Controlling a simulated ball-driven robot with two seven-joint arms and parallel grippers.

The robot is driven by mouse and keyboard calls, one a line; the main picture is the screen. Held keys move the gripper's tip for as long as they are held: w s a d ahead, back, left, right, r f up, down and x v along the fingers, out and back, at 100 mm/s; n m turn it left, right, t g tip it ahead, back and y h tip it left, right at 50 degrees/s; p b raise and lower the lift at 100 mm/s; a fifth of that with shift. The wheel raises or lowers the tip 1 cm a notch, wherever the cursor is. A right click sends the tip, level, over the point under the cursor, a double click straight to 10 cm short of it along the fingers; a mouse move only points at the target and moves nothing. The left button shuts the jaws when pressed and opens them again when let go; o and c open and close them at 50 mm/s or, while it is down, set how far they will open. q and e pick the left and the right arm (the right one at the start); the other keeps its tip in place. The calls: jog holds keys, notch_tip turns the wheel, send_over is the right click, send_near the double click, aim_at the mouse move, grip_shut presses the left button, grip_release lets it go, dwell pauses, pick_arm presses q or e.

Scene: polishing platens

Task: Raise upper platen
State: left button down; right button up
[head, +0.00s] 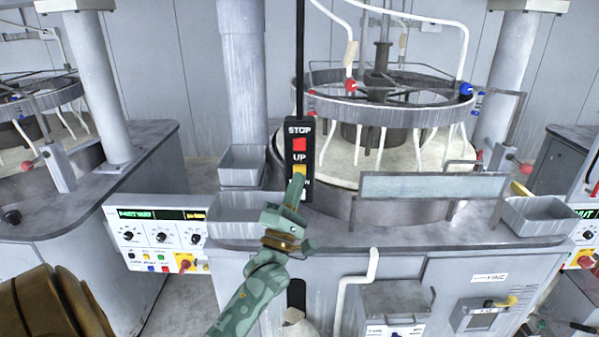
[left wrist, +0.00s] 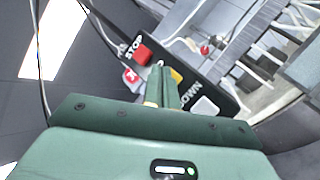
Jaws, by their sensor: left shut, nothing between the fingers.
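A black hanging pendant (head: 299,150) holds a red STOP button (head: 299,144), a yellow UP button (head: 299,169) and a DOWN button mostly hidden behind my left gripper. In the left wrist view the red STOP (left wrist: 143,53), the yellow UP button (left wrist: 177,76) and the pale DOWN button (left wrist: 205,106) show. My left gripper (head: 298,176) is shut and empty, its tips at the UP button; I cannot tell whether they press it. The upper platen, a metal ring assembly (head: 400,112), hangs over the pale lower platen (head: 345,168) behind the pendant. My right gripper is out of view.
Grey trays stand left (head: 240,208) and right (head: 540,216) on the machine's counter. A clear guard panel (head: 430,186) stands at the front edge. A panel with dials (head: 158,236) is at the left front. Another machine (head: 60,195) stands further left.

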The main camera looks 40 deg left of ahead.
pick_arm(q)
jog(key=shift+w+a, duration=0.25)
jog(key=shift+w, duration=0.1)
